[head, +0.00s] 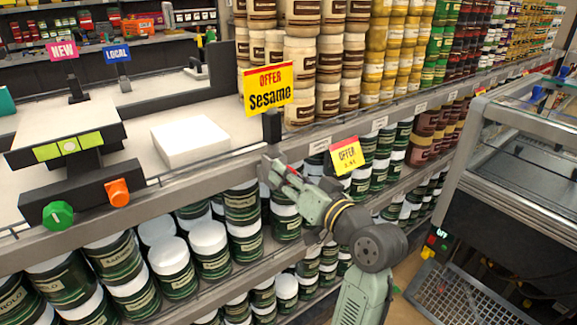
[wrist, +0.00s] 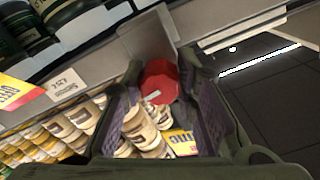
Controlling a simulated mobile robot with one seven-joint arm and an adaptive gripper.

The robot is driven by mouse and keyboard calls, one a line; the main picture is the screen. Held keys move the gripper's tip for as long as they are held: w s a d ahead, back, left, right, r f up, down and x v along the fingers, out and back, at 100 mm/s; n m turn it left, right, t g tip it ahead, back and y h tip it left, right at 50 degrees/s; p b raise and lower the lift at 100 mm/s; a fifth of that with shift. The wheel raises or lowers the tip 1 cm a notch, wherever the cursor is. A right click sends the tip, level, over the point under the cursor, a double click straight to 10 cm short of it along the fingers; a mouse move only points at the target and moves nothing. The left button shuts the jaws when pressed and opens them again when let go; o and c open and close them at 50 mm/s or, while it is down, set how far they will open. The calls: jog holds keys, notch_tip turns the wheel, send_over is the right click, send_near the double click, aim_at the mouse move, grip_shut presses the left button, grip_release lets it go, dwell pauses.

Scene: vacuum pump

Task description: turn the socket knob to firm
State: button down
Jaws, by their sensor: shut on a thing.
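A red, many-sided knob (wrist: 160,82) shows in the wrist view, against a grey plate. My gripper (wrist: 160,75) is shut on it, with a dark finger along each side. In the head view my gripper (head: 272,172) is at the shelf's front edge, below the Sesame sign; only a bit of red shows there and the knob is mostly hidden. No "firm" mark or pointer can be read. A green knob (head: 58,215) and an orange knob (head: 118,191) sit at the left, apart from my gripper.
A grey shelf edge (head: 205,174) runs across, with dark green jars (head: 172,270) below and pale jars (head: 302,55) above. An Offer card (head: 346,155) stands close to my arm. A glass-topped machine (head: 520,130) is at the right.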

jog(key=shift+r+m+p, duration=0.1)
jog(key=shift+m+p, duration=1.05)
jog(key=shift+m, duration=0.45)
jog(key=c, duration=1.2)
grip_release()
jog(key=shift+c, duration=0.2)
jog(key=v, duration=1.2)
